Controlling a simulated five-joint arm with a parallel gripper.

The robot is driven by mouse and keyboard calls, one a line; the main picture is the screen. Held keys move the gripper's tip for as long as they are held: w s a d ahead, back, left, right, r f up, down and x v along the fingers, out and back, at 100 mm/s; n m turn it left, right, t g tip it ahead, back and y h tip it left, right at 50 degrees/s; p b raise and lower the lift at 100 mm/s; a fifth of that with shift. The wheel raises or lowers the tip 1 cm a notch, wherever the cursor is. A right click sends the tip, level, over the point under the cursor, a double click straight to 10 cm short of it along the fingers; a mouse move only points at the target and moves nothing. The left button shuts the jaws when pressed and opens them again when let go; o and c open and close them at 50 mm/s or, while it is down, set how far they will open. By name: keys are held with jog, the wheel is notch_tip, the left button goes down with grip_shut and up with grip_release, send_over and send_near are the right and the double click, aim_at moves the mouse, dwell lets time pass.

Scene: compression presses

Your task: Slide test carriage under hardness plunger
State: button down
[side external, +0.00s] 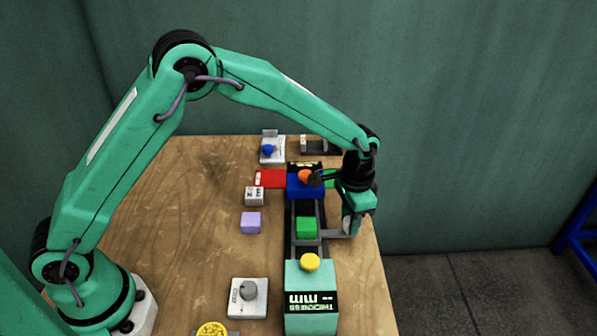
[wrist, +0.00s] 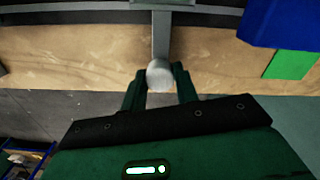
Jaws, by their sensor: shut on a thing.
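The test carriage shows as a grey plate with a side bar (side external: 334,234) on a dark rail track, between a blue station and a teal station. A green block (side external: 306,226) rides on it. The blue station (side external: 304,189) at the far end has an orange knob; it looks like the hardness plunger's housing, but the plunger tip is hidden. My gripper (side external: 350,228) is right of the track, shut on the pale round knob at the bar's end. The wrist view shows the knob (wrist: 159,75) between my fingers, with the bar (wrist: 161,36) running away from it.
The teal station (side external: 310,297) at the near end has a yellow knob and a thickness display. A lilac cube (side external: 251,222), a white block (side external: 254,196) and a grey dial box (side external: 248,297) stand left of the track. A red plate (side external: 270,178) lies farther back.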

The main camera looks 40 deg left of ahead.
jog(key=w+a, duration=0.6)
jog(key=shift+w+r, duration=0.1)
jog(key=shift+w, duration=0.1)
jog(key=shift+a, duration=0.1)
jog(key=c, duration=1.1)
grip_release()
jog(key=shift+o, duration=0.2)
jog(key=shift+s, duration=0.1)
jog(key=shift+r, duration=0.15)
notch_tip(320, 180, up, 8)
jog(key=shift+f, duration=0.25)
